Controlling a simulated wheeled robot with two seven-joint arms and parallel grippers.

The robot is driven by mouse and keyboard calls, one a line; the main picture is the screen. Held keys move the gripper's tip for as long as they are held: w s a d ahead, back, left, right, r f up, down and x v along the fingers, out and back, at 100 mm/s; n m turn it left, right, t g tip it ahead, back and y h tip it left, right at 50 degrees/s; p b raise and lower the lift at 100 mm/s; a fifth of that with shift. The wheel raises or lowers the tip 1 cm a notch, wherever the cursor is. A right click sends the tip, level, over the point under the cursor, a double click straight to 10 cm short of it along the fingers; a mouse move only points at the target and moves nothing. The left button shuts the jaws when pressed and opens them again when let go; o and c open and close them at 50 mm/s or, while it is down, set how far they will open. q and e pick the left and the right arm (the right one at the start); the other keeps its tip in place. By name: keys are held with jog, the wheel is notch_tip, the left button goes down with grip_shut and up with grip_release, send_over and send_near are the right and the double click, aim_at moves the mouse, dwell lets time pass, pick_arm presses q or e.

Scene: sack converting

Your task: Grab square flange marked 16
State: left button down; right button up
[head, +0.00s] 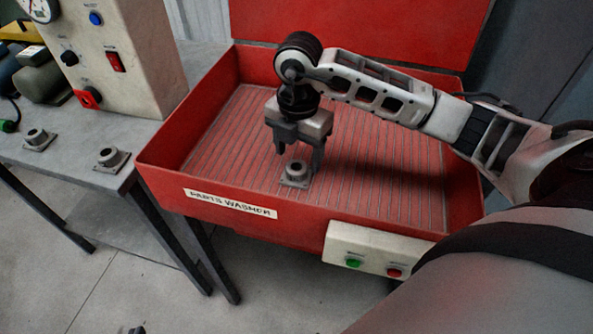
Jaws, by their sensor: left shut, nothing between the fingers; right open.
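A grey square flange (296,174) with a raised round collar lies in the red parts washer (160,160), near its front wall. My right gripper (299,160) points down over this flange with its fingers apart, one on each side of the collar; I cannot tell whether they touch it. Two similar flanges sit on the grey table at left, one farther left (38,139) and one near the table's right corner (111,158). No number is legible on any flange. Only the dark tip of my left gripper (137,330) shows at the bottom edge, shut and empty, well away from the flanges.
The washer has a ribbed floor, raised walls, a red lid standing up behind, and a control box (375,250) with green and red buttons in front. A beige machine (110,55) with switches stands on the grey table (75,170). The washer floor beside the flange is clear.

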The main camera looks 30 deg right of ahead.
aim_at(297, 166)
jog(key=shift+w+f, duration=0.2)
jog(key=shift+f, duration=1.75)
jog(key=c, duration=1.3)
jog(key=shift+r, duration=0.15)
jog(key=shift+c, duration=0.4)
